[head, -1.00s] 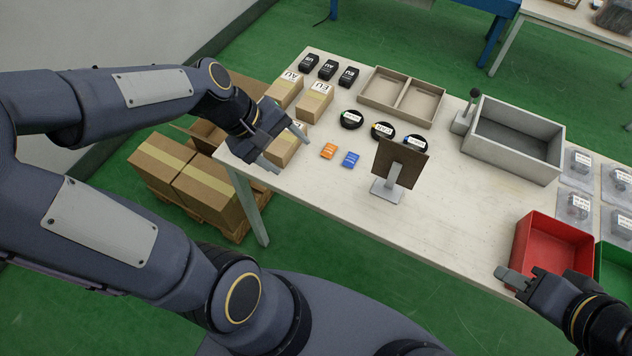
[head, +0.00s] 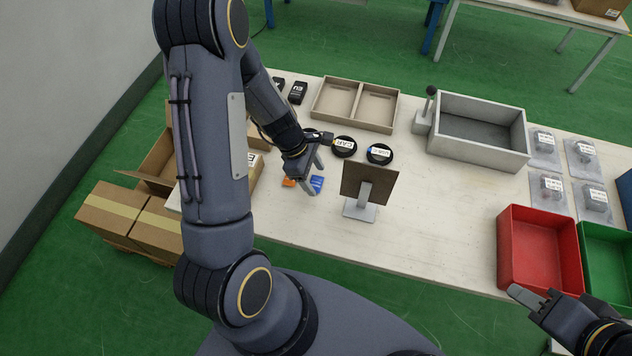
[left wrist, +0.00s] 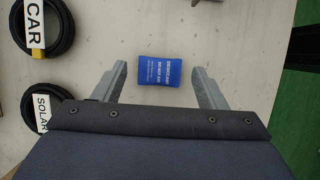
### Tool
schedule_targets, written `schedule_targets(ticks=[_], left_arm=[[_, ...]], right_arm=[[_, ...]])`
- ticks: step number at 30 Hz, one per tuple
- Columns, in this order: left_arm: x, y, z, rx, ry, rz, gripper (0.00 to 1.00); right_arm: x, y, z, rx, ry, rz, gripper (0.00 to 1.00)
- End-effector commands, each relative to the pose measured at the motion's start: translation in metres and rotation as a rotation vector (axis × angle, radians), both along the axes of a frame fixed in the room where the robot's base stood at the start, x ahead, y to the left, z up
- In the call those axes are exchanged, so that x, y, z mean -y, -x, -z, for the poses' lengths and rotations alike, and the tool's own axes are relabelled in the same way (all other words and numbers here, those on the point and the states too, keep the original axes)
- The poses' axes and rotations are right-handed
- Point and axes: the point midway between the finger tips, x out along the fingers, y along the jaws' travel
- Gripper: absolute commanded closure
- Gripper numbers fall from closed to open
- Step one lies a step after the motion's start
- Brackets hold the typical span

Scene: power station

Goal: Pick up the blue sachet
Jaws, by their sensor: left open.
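The blue sachet (head: 317,184) lies flat on the table, just right of the orange sachet (head: 289,182). In the left wrist view the blue sachet (left wrist: 159,70) shows white print and sits between the two finger ends, with a gap on both sides. My left gripper (head: 313,174) is open and empty, pointing down close above the sachet. In the left wrist view its fingertips (left wrist: 159,76) stand apart. My right gripper (head: 528,298) is by the front of the red bin, and its finger gap is not clear.
A brown panel on a stand (head: 369,186) stands right of the sachet. Black cable coils (head: 380,154) lie behind. A divided tray (head: 353,105), grey bin (head: 478,130), red bin (head: 540,250) and green bin (head: 606,252) stand around. Table centre right is clear.

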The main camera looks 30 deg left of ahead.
Motion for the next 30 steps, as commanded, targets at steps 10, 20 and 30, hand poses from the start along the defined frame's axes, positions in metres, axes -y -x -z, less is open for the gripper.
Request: schedule_targets(ticks=[10,20,30], left_arm=[[0.0049,-0.0017,0.0140,0.002,0.000,-0.001,0.35],[0.0049,-0.0016,0.0138,0.002,-0.001,0.000,0.72],[0.0050,-0.0016,0.0135,0.002,-0.001,0.000,0.82]], right_arm=[[0.0000,0.0000,0.0011,0.000,0.000,0.000,0.64],[0.0000,0.0000,0.0011,0.000,0.000,0.000,0.64],[0.0000,0.0000,0.0011,0.000,0.000,0.000,0.64]])
